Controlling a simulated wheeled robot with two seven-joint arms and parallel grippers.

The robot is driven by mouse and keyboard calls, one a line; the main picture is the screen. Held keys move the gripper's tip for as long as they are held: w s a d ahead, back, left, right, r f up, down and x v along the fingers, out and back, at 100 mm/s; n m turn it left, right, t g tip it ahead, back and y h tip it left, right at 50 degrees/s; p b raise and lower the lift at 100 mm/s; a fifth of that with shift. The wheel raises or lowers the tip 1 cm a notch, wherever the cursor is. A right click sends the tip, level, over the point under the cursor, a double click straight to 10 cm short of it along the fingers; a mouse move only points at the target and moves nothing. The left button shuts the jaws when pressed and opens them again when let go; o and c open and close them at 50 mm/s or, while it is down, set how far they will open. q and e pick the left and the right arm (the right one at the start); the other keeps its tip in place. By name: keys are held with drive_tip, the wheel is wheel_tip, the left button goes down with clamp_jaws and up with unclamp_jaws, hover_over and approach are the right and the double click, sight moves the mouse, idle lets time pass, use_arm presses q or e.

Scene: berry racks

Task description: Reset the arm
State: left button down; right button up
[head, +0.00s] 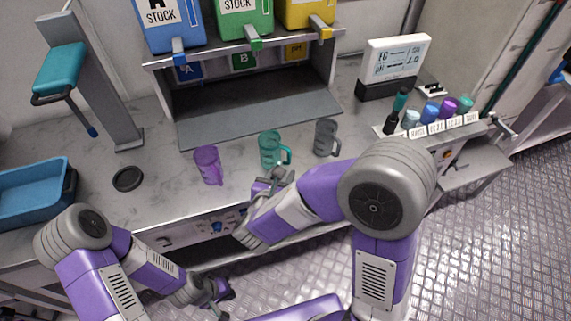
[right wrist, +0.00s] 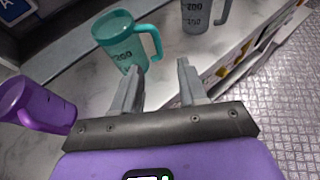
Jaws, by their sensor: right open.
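My right arm (head: 310,192) reaches from the right over the front of the counter. Its gripper (head: 270,183) is near the counter edge, in front of the teal cup (head: 271,150). In the right wrist view, the right gripper (right wrist: 160,78) has two grey fingers apart with nothing between them. The teal cup (right wrist: 122,45) stands just beyond the fingers, not held. My left arm (head: 145,263) is low at the left, and its gripper (head: 217,290) hangs in front of the counter, below its top. Whether its jaws are open is too small to tell.
A purple cup (head: 207,165) and a grey cup (head: 326,138) stand on the counter beside the teal one. A black lid (head: 127,179) and blue tub (head: 35,190) are left. Stock dispensers (head: 245,20) stand behind, a scale (head: 388,88) and small bottles (head: 430,112) right.

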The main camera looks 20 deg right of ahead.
drive_tip(key=shift+s+a+r, duration=0.2)
drive_tip(key=shift+s+a, duration=0.1)
drive_tip(key=shift+s, duration=0.2)
